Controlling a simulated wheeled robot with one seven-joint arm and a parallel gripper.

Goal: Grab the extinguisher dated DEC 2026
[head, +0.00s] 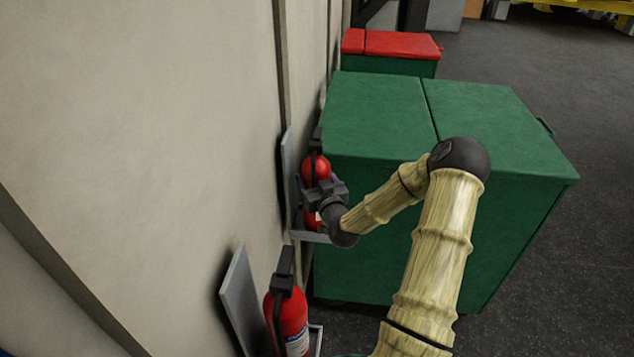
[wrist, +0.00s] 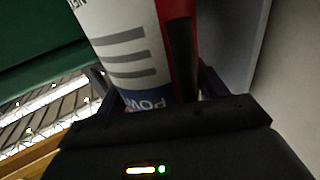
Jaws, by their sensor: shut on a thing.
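Two red fire extinguishers hang in wall brackets on the left in the head view. The farther extinguisher (head: 316,170) is partly hidden by my gripper (head: 325,193), which is shut on its body. In the wrist view the held extinguisher (wrist: 128,45) fills the upper middle, with a white label, grey text lines, a blue band and a black hose beside it. It looks tilted in that view. No date can be read on it. The nearer extinguisher (head: 287,318) stands upright in its bracket at the bottom, apart from my gripper; its label is too small to read.
A large green cabinet (head: 400,240) stands right beside the farther extinguisher. A smaller green box with a red lid (head: 390,44) is behind it. The beige wall (head: 150,120) runs along the left. Dark floor (head: 560,270) is open on the right.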

